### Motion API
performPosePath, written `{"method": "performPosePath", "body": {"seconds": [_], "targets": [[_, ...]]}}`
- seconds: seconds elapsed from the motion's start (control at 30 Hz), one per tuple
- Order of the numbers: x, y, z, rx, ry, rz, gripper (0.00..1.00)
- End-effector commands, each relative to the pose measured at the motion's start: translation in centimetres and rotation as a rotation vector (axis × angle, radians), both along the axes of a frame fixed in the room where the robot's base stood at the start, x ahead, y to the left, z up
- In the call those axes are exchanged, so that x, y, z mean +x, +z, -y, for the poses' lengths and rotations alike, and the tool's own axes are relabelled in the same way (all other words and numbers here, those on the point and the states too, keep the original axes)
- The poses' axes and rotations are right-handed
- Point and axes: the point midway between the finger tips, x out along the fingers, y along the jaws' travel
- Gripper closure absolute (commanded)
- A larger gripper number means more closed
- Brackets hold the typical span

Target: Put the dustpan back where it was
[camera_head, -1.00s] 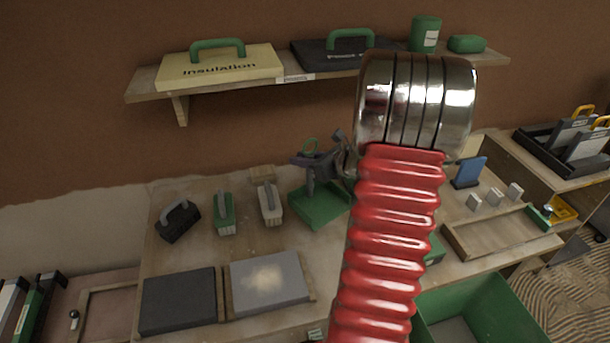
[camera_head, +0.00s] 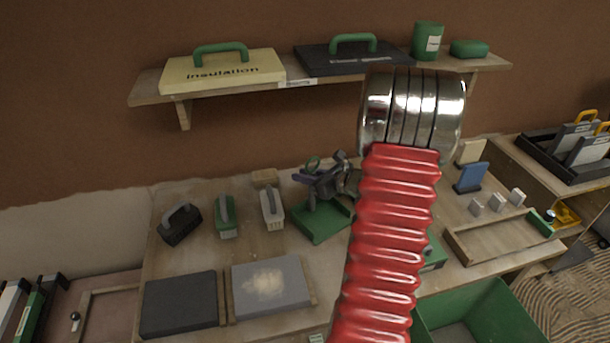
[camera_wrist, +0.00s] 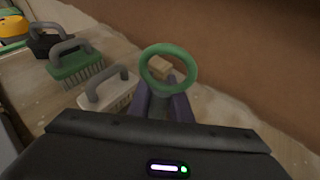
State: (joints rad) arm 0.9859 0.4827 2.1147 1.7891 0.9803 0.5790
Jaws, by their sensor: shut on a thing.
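The green dustpan (camera_head: 322,222) is at the back middle of the workbench, right of a white-and-grey brush (camera_head: 271,208). My gripper (camera_head: 312,190) is shut on its upright handle. In the wrist view the handle's green ring (camera_wrist: 150,80) stands up between my purple fingers (camera_wrist: 160,105). The pan is hidden there by my gripper body. I cannot tell whether the pan touches the bench or hangs just above it. My red arm covers the bench right of the dustpan.
A green brush (camera_head: 226,217) and a black brush (camera_head: 180,224) stand to the left. A small wooden block (camera_head: 265,177) lies behind. Grey slabs (camera_head: 268,287) lie in front. A shelf (camera_head: 150,94) hangs above; a green bin (camera_head: 480,312) is at front right.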

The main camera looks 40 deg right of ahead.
Motion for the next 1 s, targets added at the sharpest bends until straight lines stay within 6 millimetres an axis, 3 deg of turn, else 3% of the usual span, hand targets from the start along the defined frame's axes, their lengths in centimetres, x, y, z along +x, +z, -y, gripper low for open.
{"method": "performPosePath", "body": {"seconds": [0.13, 0.17, 0.4, 0.73, 1.0], "targets": [[0.0, -0.1, 0.0, 0.000, 0.000, 0.000, 1.00], [0.0, -0.1, 0.0, 0.001, 0.000, 0.000, 0.81], [0.0, -0.1, 0.0, 0.000, -0.001, 0.000, 0.65], [0.0, 0.1, 0.1, 0.000, -0.001, 0.000, 0.63], [-2.5, 1.1, 0.4, -0.001, -0.005, 0.000, 0.63]]}}
